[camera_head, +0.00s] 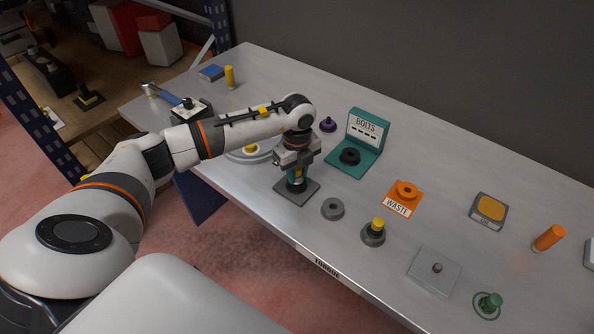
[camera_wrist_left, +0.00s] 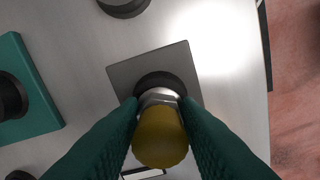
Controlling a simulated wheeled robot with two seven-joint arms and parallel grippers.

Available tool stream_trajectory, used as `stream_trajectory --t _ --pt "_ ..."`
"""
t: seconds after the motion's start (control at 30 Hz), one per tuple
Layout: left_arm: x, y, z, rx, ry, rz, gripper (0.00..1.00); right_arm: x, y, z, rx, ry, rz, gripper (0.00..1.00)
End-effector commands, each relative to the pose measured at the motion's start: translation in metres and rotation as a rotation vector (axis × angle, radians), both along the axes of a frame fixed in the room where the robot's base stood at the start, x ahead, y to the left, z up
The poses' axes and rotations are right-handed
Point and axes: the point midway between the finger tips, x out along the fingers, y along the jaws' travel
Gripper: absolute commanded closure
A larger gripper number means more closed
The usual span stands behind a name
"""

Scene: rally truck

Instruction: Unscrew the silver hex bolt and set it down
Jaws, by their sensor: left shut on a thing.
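The silver hex bolt (camera_wrist_left: 158,96) has a yellow rounded top (camera_wrist_left: 160,137) and sits between my left gripper's green fingers. My left gripper (camera_head: 297,177) is shut on it and points straight down, over a dark square plate (camera_head: 283,194) near the table's front edge. In the left wrist view the plate (camera_wrist_left: 122,75) carries a black round collar (camera_wrist_left: 160,80) right at the bolt's lower end. I cannot tell whether the bolt is still threaded in it. My right gripper is not in view.
A teal BOLTS holder (camera_head: 369,131) with a black ring stands behind, right of the gripper. A grey ring (camera_head: 332,209), an orange WASTE plate (camera_head: 399,209) and a yellow-topped piece (camera_head: 374,233) are to the right. Bare table (camera_head: 440,185) lies beyond the WASTE plate.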

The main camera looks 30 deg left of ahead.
Motion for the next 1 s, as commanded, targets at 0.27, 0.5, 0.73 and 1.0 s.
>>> stream_trajectory --t 0.27,0.5,0.73,1.0 --pt "0.0007 -0.0013 -0.0017 -0.002 0.004 0.473 0.82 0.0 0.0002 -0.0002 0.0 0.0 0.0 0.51" --pt "0.0019 -0.0006 -0.0014 -0.002 0.004 0.841 0.82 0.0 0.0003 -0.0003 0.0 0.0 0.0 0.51" --pt "0.002 -0.0003 -0.0013 0.0 0.004 0.923 0.82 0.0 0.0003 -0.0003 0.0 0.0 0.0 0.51" --pt "0.0021 -0.0003 -0.0011 -0.001 0.004 0.92 0.53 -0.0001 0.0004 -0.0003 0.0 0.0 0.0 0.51"
